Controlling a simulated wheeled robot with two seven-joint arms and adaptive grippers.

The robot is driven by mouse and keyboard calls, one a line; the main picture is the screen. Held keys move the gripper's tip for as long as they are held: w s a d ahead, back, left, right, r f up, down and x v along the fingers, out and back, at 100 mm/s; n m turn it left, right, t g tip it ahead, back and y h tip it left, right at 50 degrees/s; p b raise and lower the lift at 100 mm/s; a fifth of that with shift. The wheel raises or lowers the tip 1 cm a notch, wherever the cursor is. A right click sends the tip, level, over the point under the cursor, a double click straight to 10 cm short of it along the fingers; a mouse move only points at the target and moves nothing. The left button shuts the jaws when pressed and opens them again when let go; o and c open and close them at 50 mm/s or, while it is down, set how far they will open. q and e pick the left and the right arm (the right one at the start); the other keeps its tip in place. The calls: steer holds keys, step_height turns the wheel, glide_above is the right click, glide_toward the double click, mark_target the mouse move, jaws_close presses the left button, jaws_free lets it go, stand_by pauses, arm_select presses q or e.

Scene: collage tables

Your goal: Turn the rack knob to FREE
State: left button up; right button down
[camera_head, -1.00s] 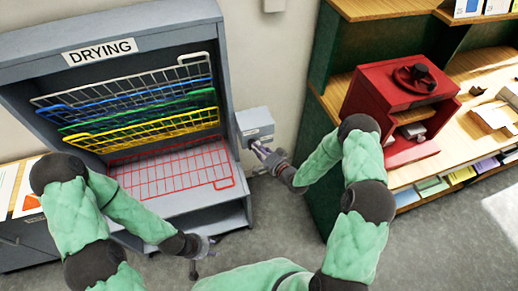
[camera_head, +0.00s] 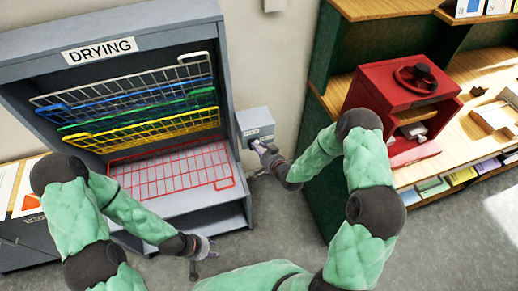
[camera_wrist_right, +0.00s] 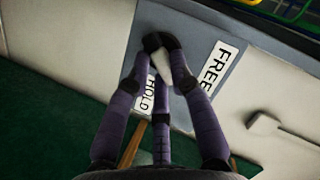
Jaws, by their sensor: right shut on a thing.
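The grey control box (camera_head: 255,124) is on the right side of the drying rack (camera_head: 187,172). In the right wrist view, its face carries a FREE label (camera_wrist_right: 213,66) and a HOLD label (camera_wrist_right: 148,92). My right gripper (camera_head: 258,146) is at the box's front. In the right wrist view, its fingertips (camera_wrist_right: 161,48) are closed on the pale knob (camera_wrist_right: 161,62) between the two labels. The fingers hide much of the knob, so I cannot tell exactly which label it points to. My left gripper (camera_head: 205,258) hangs low in front of the rack, away from the box; its finger opening is unclear.
The rack holds white, blue, green, yellow and red wire shelves. To the right stands a green and wood shelf unit (camera_head: 318,160) with a red press (camera_head: 395,90). Grey floor (camera_head: 290,235) is clear between them.

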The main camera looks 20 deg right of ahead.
steer(key=shift+a+r+n+g+h+b, duration=0.15)
steer(key=shift+n+h+b, duration=0.25)
steer(key=shift+n+h, duration=0.4)
steer(key=shift+a+r+n+g+h+b, duration=0.15)
steer(key=shift+n+h+b, duration=0.25)
steer(key=shift+n, duration=0.6)
steer(key=shift+a+n+h+b, duration=0.25)
steer(key=shift+n+h+b, duration=0.1)
steer(key=shift+n+h, duration=0.45)
steer(key=c, duration=1.1)
jaws_free()
steer(key=shift+s+r, duration=0.1)
steer(key=v, duration=1.2)
